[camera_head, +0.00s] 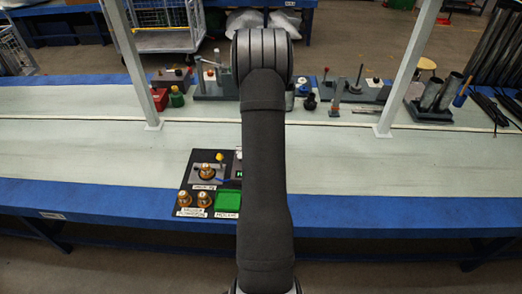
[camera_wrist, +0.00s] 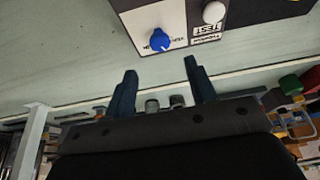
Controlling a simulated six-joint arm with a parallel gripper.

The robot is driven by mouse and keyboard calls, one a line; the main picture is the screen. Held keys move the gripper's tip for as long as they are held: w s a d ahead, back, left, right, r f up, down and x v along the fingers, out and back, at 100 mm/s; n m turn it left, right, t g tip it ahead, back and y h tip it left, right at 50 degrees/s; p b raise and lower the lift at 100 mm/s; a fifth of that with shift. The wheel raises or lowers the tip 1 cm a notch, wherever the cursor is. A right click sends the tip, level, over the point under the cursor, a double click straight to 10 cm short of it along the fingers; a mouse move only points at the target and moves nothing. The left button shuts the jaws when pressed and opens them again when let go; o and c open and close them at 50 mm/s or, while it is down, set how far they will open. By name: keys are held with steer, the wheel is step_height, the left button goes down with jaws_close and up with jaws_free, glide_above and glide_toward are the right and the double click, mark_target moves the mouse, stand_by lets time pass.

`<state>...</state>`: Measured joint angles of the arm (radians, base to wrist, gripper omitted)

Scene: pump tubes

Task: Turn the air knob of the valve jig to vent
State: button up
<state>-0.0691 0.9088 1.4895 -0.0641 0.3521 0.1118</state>
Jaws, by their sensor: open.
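In the wrist view a blue air knob (camera_wrist: 160,40) sits on the white face of a dark box, the valve jig (camera_wrist: 130,4). Small labels flank the knob, but they are too blurred to read surely. A small white mark shows at the knob's edge; which label it points to I cannot tell. My gripper (camera_wrist: 160,67) is open and empty. Its two dark blue fingers stand apart, one to each side of the knob's line and short of it, not touching it. In the head view my arm hides the gripper, and I cannot make out the knob there.
A round white button (camera_wrist: 213,12) and a label reading TEST sit right of the knob. In the head view a black panel (camera_head: 183,194) with brass fittings and a green pad (camera_head: 228,201) lies at the bench's front. White posts (camera_head: 134,65) and several fixtures stand farther back.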

steer(key=x, duration=0.8)
steer(key=shift+w+f, duration=0.2)
steer(key=shift+f, duration=0.15)
steer(key=c, duration=0.9)
steer(key=shift+c, duration=0.2)
steer(key=shift+n+y, duration=0.3)
steer(key=shift+n, duration=0.3)
steer(key=shift+d+n+y, duration=0.15)
steer(key=shift+n+y, duration=0.45)
steer(key=shift+n, duration=1)
